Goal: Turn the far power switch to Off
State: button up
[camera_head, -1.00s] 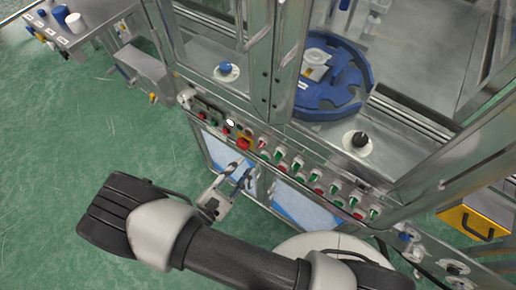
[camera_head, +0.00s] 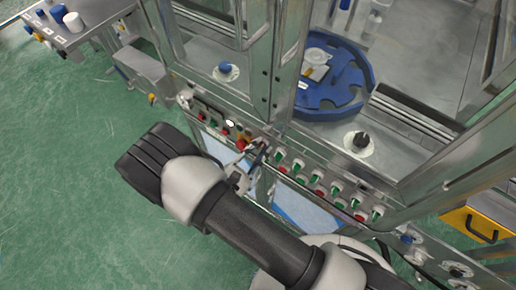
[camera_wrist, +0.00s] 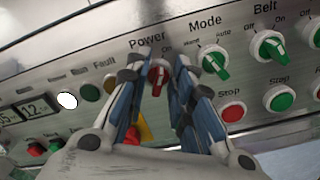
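The power switch (camera_wrist: 157,76) is a red knob under the label "Power" on the metal panel in the wrist view. Its handle looks roughly upright; "On" shows at its upper right, and any "Off" label is hidden behind the left finger. My gripper (camera_wrist: 158,70) is open, with one blue-grey finger on each side of the knob. Small gaps seem to show, so I cannot tell whether either finger touches it. In the head view my gripper (camera_head: 256,152) is at the panel's front and covers the switch.
The green mode knob (camera_wrist: 214,62) is close to the right finger, with a red button (camera_wrist: 232,111) below it. A green belt knob (camera_wrist: 268,46) is farther right. A red emergency button on yellow (camera_head: 241,145) lies just left of my gripper. Open green floor (camera_head: 60,200) lies left.

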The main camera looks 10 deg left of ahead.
grip_shut()
dwell(0.4)
jog(key=n, duration=0.5)
jog(key=shift+a+n+p, duration=0.15)
jog(key=shift+n+p, duration=0.15)
jog(key=n, duration=0.6)
jog(key=shift+w+a+p, duration=0.1)
jog(key=shift+a+p, duration=0.1)
jog(key=shift+p, duration=0.1)
jog(key=shift+o, duration=1.2)
grip_release()
